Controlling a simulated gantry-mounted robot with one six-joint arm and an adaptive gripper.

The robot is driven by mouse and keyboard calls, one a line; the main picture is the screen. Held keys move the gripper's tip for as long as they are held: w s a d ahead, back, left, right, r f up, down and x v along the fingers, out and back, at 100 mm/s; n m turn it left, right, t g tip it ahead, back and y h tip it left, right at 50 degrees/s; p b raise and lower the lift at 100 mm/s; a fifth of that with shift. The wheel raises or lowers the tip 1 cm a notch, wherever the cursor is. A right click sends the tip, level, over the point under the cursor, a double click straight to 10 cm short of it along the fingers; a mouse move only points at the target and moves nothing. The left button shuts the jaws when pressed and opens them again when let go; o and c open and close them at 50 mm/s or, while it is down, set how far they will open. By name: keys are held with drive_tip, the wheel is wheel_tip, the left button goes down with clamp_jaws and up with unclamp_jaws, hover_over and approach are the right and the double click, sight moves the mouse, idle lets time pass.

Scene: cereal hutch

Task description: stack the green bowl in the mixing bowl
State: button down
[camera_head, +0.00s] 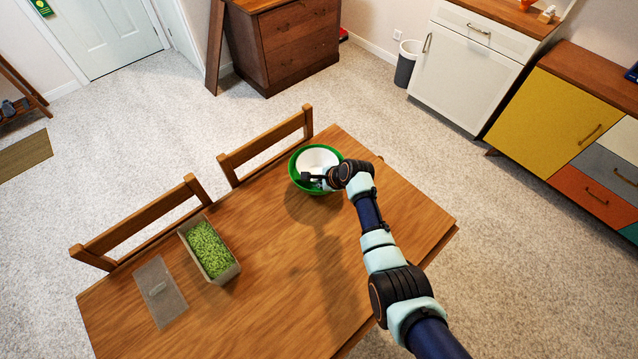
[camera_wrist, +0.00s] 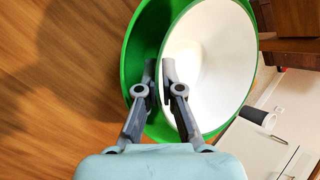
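A green bowl (camera_head: 298,186) is near the far edge of the table, and a white bowl (camera_head: 317,158) sits within its rim. In the wrist view the green bowl (camera_wrist: 133,50) surrounds the white bowl (camera_wrist: 215,65), with a wider green gap at left. My gripper (camera_wrist: 158,75) has its fingertips close together on either side of the white bowl's left wall, one in the green gap and one inside the white bowl. In the head view my gripper (camera_head: 318,180) covers the bowls' near side. Whether the two bowls touch underneath is hidden.
A container of green contents (camera_head: 235,269) and a flat translucent lid (camera_head: 172,305) lie on the left of the wooden table (camera_head: 270,290). Two chairs (camera_head: 140,218) stand along its far left side. The table's middle is clear.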

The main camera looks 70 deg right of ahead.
drive_tip(key=shift+w, duration=0.1)
drive_tip(key=shift+f+b, duration=0.4)
drive_tip(key=shift+f, duration=0.05)
drive_tip(key=c, duration=1.6)
unclamp_jaws()
drive_tip(key=shift+r+p, duration=0.4)
drive_tip(key=p+v, duration=0.5)
drive_tip(key=v, duration=0.7)
drive_tip(key=shift+r, duration=0.2)
